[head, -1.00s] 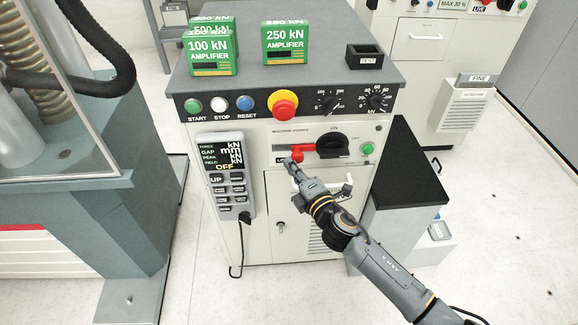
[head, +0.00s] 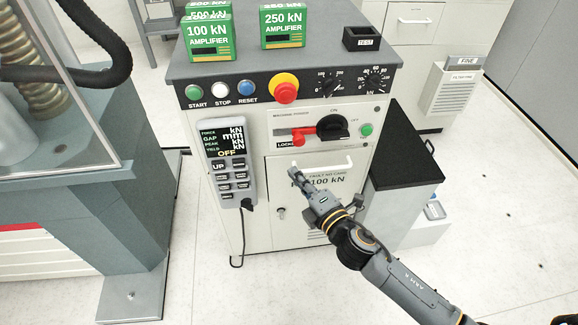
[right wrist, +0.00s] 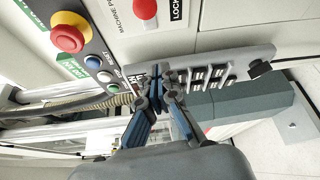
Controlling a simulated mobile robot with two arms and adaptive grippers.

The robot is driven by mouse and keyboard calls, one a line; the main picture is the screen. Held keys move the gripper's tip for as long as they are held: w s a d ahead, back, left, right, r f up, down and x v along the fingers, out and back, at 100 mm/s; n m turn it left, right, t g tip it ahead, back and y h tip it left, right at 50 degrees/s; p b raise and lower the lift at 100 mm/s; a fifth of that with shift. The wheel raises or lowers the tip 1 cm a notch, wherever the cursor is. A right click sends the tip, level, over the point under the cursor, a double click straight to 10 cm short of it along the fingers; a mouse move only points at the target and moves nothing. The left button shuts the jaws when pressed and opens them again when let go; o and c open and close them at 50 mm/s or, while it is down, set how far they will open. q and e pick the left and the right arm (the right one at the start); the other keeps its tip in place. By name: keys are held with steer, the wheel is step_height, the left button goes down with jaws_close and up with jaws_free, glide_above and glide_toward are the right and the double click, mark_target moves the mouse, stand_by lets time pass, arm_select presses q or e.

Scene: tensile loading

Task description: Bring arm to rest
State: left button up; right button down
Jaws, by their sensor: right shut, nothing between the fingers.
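My right gripper (head: 295,170) is shut and empty. It hangs in front of the cabinet door, below the switch panel, apart from the red lever in the picture. In the right wrist view its fingers (right wrist: 160,88) are together, with nothing between them. The cabinet's black rotary switch (head: 333,127) has a red lever (head: 304,136) beside it, pointing left near a "LOCK" label (head: 287,144). The lever also shows in the right wrist view (right wrist: 145,10). My left gripper is not in view.
A handset (head: 226,165) reading OFF hangs on the cabinet's left. A red emergency button (head: 286,89) sits on the control strip. Green amplifier boxes (head: 283,27) stand on top. A black-topped side unit (head: 402,155) is on the right. Open floor (head: 480,240) lies further right.

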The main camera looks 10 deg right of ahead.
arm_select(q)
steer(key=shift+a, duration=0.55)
arm_select(e)
steer(key=shift+s+d, duration=0.2)
steer(key=shift+s, duration=0.1)
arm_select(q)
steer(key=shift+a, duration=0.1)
